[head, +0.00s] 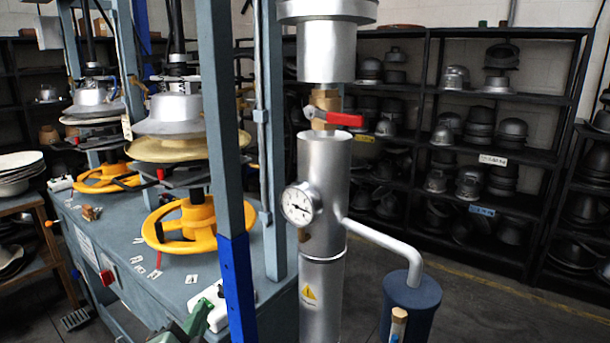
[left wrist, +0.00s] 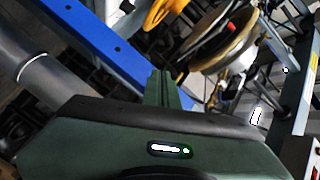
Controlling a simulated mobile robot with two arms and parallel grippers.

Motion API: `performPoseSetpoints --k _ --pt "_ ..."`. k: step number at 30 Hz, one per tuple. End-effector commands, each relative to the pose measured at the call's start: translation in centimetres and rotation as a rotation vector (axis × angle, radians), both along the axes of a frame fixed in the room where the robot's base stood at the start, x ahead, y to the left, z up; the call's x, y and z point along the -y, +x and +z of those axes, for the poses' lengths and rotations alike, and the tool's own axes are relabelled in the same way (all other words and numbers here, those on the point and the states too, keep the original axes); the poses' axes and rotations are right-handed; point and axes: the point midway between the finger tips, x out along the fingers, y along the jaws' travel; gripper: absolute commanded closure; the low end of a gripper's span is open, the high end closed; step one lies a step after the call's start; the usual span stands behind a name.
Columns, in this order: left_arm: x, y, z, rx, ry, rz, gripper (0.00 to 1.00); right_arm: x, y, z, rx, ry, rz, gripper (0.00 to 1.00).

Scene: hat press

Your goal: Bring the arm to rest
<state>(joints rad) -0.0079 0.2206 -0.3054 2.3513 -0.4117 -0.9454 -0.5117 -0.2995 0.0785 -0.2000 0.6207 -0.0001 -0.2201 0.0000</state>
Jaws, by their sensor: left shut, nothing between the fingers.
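My left gripper (head: 198,315) shows at the bottom of the head view, dark green, in front of the near edge of the press bench (head: 130,260). In the left wrist view its fingers (left wrist: 161,88) are together, with nothing between them. My right gripper is in neither view.
A blue post (head: 237,285) and a silver steam pipe (head: 322,180) with a gauge (head: 299,204) and red lever (head: 345,119) stand right of the gripper. Yellow handwheels (head: 165,246) sit under the presses. Dark shelves (head: 500,155) hold several metal hat moulds.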

Motion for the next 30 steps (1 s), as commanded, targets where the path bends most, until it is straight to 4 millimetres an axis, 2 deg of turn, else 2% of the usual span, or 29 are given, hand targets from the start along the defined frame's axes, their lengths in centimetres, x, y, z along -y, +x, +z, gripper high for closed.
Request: performPoseSetpoints --k 1,3,6,9,15,20,26,30 --pt "-0.6 -1.7 -3.9 -0.119 -0.091 0.03 1.0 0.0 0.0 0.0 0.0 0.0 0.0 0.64" --pt "-1.3 -4.3 -8.5 -0.272 -0.215 0.08 1.0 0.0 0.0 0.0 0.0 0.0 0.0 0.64" --pt "-1.8 -8.7 -14.3 -0.477 -0.37 0.164 1.0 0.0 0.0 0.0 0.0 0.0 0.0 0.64" --pt "-2.0 -13.1 -18.5 -0.644 -0.488 0.248 1.0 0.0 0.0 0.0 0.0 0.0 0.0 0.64" --pt "-1.9 -21.0 -23.4 -0.898 -0.648 0.4 1.0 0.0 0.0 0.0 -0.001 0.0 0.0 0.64" --pt "-1.6 -27.0 -25.7 -1.068 -0.738 0.521 1.0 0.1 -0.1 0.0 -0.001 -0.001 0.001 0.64" --pt "-1.3 -25.5 -31.8 -1.089 -0.729 0.528 1.0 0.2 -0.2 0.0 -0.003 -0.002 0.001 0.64" --pt "-1.2 -25.1 -36.8 -1.108 -0.721 0.533 1.0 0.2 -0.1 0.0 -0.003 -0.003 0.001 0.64"
